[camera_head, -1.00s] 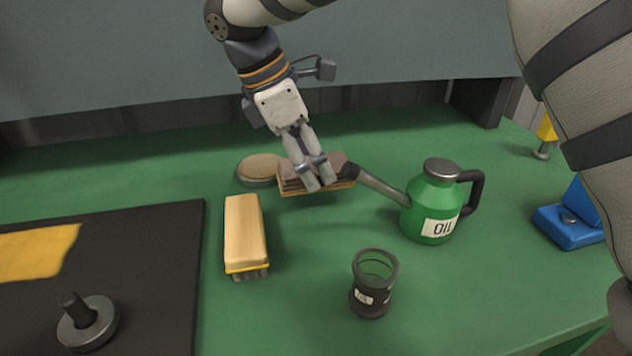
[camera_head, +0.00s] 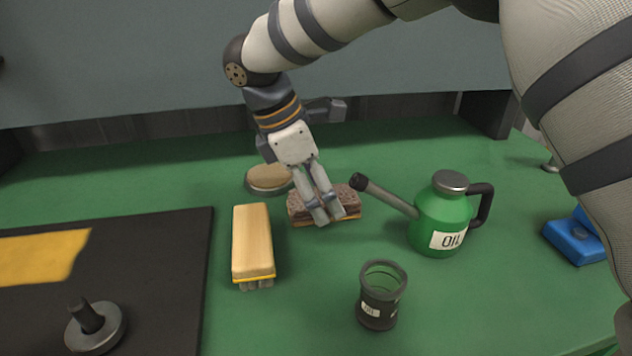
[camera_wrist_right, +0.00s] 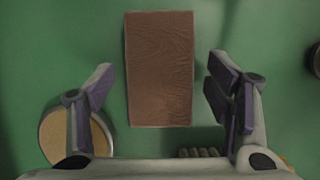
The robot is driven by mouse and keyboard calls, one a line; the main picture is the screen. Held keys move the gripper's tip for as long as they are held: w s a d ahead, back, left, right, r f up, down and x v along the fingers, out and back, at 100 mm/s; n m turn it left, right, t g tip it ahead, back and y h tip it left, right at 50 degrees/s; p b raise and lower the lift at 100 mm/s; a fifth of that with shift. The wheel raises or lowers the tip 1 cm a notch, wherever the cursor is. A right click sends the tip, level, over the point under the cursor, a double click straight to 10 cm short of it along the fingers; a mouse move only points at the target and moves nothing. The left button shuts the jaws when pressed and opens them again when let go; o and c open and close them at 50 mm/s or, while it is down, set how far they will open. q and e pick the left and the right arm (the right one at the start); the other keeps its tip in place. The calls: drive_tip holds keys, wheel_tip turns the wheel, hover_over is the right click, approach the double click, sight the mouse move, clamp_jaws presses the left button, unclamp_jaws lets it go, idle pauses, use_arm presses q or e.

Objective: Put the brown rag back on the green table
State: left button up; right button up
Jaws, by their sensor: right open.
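The brown rag (camera_head: 348,199) is a folded, layered rectangle lying on the green table (camera_head: 400,315), between the round tan-topped tin and the oil can. My right gripper (camera_head: 328,217) is over the rag and hides its middle in the head view. In the right wrist view, the rag (camera_wrist_right: 160,70) lies lengthwise between the spread fingers of the right gripper (camera_wrist_right: 160,85), with green table showing on both sides. The fingers are open and apart from its edges. My left gripper is not in view.
A green oil can (camera_head: 440,222) points its spout towards the rag. A wood-backed brush (camera_head: 252,242), a round tin (camera_head: 268,180) and a dark cup (camera_head: 381,295) stand nearby. A black mat (camera_head: 150,275) lies left.

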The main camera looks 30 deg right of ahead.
drive_tip(key=v, duration=1.2)
